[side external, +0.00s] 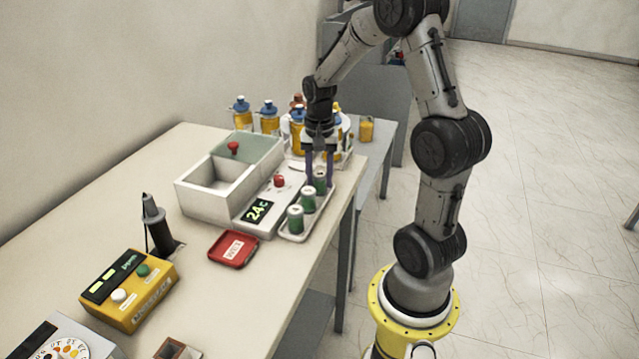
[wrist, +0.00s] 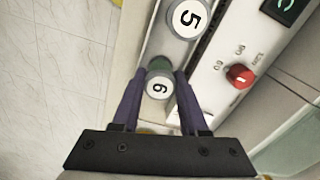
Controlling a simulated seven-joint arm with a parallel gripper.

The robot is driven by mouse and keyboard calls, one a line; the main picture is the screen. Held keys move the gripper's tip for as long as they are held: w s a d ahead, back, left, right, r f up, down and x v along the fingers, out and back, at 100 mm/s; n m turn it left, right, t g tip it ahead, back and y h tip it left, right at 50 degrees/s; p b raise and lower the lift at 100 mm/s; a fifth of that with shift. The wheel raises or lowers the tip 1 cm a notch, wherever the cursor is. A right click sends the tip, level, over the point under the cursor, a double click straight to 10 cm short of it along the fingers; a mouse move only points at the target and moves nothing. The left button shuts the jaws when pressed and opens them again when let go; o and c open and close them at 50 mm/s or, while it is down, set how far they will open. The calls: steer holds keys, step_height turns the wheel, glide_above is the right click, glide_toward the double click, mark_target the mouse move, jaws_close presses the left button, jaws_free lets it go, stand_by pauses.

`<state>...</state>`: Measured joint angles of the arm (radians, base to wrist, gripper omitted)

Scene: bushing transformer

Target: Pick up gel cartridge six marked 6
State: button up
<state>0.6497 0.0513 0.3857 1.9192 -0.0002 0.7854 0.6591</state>
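Gel cartridge six (wrist: 158,87) is a green cylinder with a white top marked 6. In the wrist view it lies between the two purple fingertips of my gripper (wrist: 158,78). In the side view the cartridge (side external: 320,181) stands at the far end of a white tray (side external: 291,238), with my gripper (side external: 320,172) pointing down around it. The fingers are on either side of it; whether they touch it is hard to tell. Cartridge five (wrist: 187,18) stands beside it in the same row, and another green cartridge (side external: 295,218) stands at the near end.
A white device with a red knob (side external: 279,181) and a green display (side external: 257,212) sits beside the tray. A white open box (side external: 215,190), a red tray (side external: 233,249) and a yellow box (side external: 130,290) are on the table. Blue-capped bottles (side external: 268,117) stand behind.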

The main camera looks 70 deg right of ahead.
jaws_close()
